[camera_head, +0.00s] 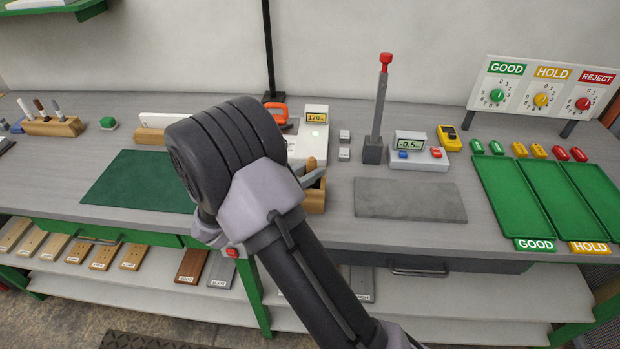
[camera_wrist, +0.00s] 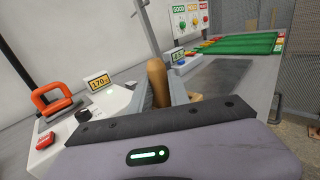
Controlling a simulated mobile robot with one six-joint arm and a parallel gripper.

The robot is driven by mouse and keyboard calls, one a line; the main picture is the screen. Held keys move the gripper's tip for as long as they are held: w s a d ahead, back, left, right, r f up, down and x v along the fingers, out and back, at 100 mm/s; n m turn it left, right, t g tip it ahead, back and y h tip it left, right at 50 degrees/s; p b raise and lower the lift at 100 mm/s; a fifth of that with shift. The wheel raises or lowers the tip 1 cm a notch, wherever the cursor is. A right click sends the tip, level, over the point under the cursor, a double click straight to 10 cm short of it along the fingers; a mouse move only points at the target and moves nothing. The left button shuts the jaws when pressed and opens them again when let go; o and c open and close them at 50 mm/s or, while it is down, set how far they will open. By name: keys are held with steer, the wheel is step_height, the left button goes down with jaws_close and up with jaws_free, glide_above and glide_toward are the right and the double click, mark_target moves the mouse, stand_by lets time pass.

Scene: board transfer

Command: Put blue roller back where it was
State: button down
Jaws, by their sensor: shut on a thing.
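In the wrist view a rounded wooden handle (camera_wrist: 157,72) stands upright between the jaws of my gripper (camera_wrist: 162,92). The gripper is shut on it. The handle may belong to the blue roller, but no blue roller part shows; whatever is below the handle is hidden. In the head view the handle top (camera_head: 312,166) shows just right of my wrist, and my arm hides most of the gripper. A wooden holder (camera_head: 315,200) shows just below the handle, partly covered by my arm. I cannot tell whether the held thing touches it.
A white heat unit (camera_head: 317,137) reading 170 stands behind the gripper, with an orange handle (camera_wrist: 55,98) beside it. A post stand (camera_head: 373,150), a grey mat (camera_head: 410,199) and green trays (camera_head: 512,195) lie to the right. A green mat (camera_head: 140,180) lies left.

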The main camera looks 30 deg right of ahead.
steer(key=shift+r, duration=0.15)
steer(key=c, duration=1.2)
jaws_free()
steer(key=shift+c, duration=0.2)
